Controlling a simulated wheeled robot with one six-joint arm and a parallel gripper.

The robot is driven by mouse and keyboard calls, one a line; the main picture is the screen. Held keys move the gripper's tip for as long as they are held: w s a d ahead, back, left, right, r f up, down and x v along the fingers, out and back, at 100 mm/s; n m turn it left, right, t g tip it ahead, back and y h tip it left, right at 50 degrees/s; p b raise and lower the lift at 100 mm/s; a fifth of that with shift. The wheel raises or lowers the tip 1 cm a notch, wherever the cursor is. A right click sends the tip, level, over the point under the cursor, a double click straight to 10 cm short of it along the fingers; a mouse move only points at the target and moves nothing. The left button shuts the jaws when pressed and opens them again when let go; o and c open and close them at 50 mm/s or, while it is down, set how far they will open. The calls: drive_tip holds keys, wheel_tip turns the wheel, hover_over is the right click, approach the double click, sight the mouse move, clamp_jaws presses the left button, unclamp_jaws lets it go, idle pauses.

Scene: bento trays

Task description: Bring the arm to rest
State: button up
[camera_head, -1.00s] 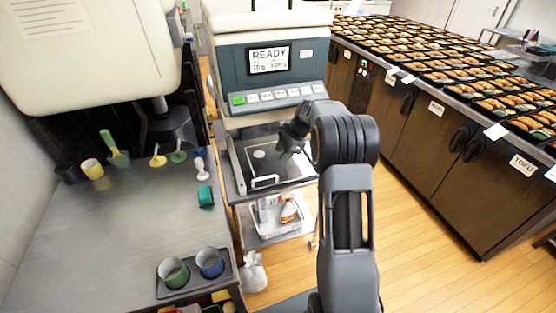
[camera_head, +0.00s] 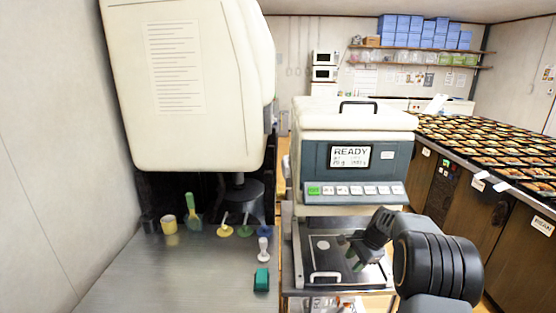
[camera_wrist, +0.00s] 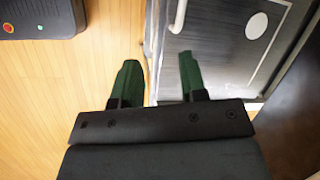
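My arm shows at the lower right of the head view, bent, with my gripper (camera_head: 356,252) in front of the machine with the READY screen. In the wrist view my gripper (camera_wrist: 158,80) has its two green-tipped fingers apart, with nothing between them. Below the fingers are the wooden floor (camera_wrist: 75,85) and the edge of a grey metal plate (camera_wrist: 222,50) with a white handle and a white disc. My gripper appears to touch nothing.
The READY machine (camera_head: 352,160) stands behind the gripper. A steel counter (camera_head: 180,275) at the left carries a yellow cup (camera_head: 168,224), a green scoop (camera_head: 193,216) and a teal block (camera_head: 262,279). Bento trays (camera_head: 490,150) cover a long counter at the right.

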drive_tip(key=s+a+r+n+h, duration=0.1)
drive_tip(key=s+a+r+n, duration=0.2)
drive_tip(key=s, duration=0.5)
drive_tip(key=s+a+r+n+t+h+p, duration=0.1)
drive_tip(key=s+a+r+n, duration=0.3)
drive_tip(key=s+n, duration=0.3)
drive_tip(key=s+a+r+n+t+h+p, duration=0.1)
drive_tip(key=s+a+r+n, duration=0.2)
drive_tip(key=s, duration=0.8)
drive_tip(key=shift+s+a+r+n+h, duration=0.15)
drive_tip(key=shift+a+r+n+h, duration=0.2)
drive_tip(key=shift+r+n, duration=0.65)
drive_tip(key=shift+d, duration=0.1)
